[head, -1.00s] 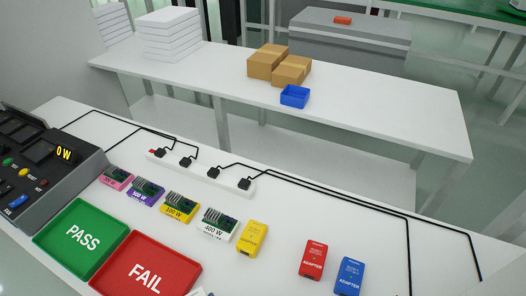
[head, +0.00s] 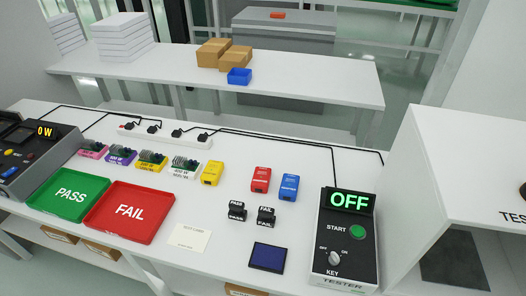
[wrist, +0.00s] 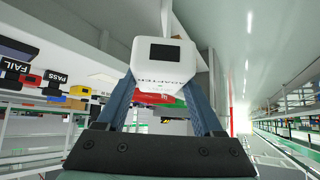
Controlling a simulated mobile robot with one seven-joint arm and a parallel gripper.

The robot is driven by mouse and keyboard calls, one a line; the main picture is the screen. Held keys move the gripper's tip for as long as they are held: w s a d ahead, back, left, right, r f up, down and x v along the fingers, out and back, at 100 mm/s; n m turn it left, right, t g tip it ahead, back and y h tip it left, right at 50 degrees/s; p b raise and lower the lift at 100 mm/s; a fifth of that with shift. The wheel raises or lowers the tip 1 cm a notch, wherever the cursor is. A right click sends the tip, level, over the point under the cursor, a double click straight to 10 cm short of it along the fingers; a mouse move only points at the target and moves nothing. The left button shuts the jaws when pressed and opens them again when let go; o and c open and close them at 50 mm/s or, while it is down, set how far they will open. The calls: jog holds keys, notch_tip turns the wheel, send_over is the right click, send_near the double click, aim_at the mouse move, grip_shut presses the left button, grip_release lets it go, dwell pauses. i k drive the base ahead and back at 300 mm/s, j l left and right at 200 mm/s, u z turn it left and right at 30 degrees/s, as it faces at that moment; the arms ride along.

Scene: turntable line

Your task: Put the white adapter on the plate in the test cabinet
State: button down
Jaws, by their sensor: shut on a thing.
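In the wrist view the white adapter (wrist: 165,65) is held up between the two blue-grey fingers of my gripper (wrist: 163,88), which is shut on it. Its dark square socket and "ADAPTER" lettering face the camera. The gripper and the white adapter are not in the head view. A white cabinet (head: 455,150) with lettering starting "TES" stands at the right edge of the head view, partly cut off. A dark surface (head: 455,265) shows low in its opening; I cannot tell whether it is the plate.
The bench holds a tester (head: 346,240) reading OFF, a dark blue pad (head: 268,256), PASS and FAIL stamps, yellow (head: 212,173), red (head: 260,180) and blue (head: 289,187) adapters, a green PASS tray (head: 68,194) and a red FAIL tray (head: 130,210).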

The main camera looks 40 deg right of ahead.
aim_at(449, 254)
jog(key=k+j+z, duration=0.1)
jog(key=z, duration=0.25)
jog(key=k+z, duration=0.3)
jog(key=k+j+z, duration=0.1)
jog(key=z, duration=0.25)
jog(key=i+l+z, duration=0.15)
jog(key=z, duration=0.3)
jog(key=i+z, duration=0.4)
jog(key=k, duration=0.05)
